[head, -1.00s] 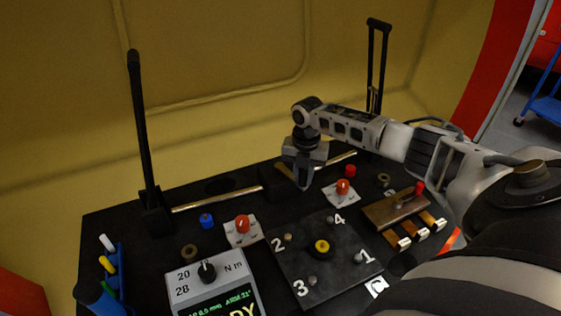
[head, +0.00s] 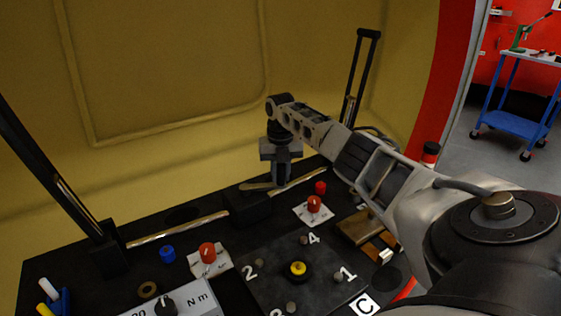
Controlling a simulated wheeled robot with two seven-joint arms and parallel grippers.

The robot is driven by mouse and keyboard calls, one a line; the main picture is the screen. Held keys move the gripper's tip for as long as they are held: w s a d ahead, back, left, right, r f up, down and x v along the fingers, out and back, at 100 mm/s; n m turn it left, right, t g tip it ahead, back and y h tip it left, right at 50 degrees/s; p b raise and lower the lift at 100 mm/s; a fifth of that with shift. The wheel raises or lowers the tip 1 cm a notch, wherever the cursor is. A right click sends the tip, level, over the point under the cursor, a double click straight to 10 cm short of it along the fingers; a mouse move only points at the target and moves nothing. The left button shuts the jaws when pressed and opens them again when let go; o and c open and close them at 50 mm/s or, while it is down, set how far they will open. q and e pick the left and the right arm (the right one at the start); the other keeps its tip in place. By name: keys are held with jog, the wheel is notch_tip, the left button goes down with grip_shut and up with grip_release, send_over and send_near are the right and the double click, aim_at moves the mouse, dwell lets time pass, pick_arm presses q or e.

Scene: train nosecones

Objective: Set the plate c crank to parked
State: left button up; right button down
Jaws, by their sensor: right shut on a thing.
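The dark square plate (head: 257,288) carries numbers 1 to 4, several small studs and a yellow-ringed centre knob (head: 298,268). A white tag (head: 365,305) marked C sits at its right corner. Behind the plate stands a black block (head: 250,207) with a short tan crank arm (head: 258,186) on top, pointing left. My right gripper (head: 282,180) comes down at the arm's right end and is shut on the crank; its fingertips and the grip itself are partly hidden. My left gripper is not in view.
Red knobs on white plates (head: 314,204) (head: 208,253) stand near the black block. A blue cap (head: 168,253), a red cap (head: 320,187) and a torque readout box (head: 180,304) are nearby. Tall black levers rise at left (head: 50,170) and right (head: 362,85).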

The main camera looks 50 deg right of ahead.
jog(key=shift+w+d+n+b, duration=0.45)
jog(key=shift+w+n+b, duration=0.1)
jog(key=shift+n+b, duration=0.35)
jog(key=c, duration=1.3)
grip_release()
jog(key=shift+o, duration=0.2)
notch_tip(320, 180, up, 16)
jog(key=p, duration=0.2)
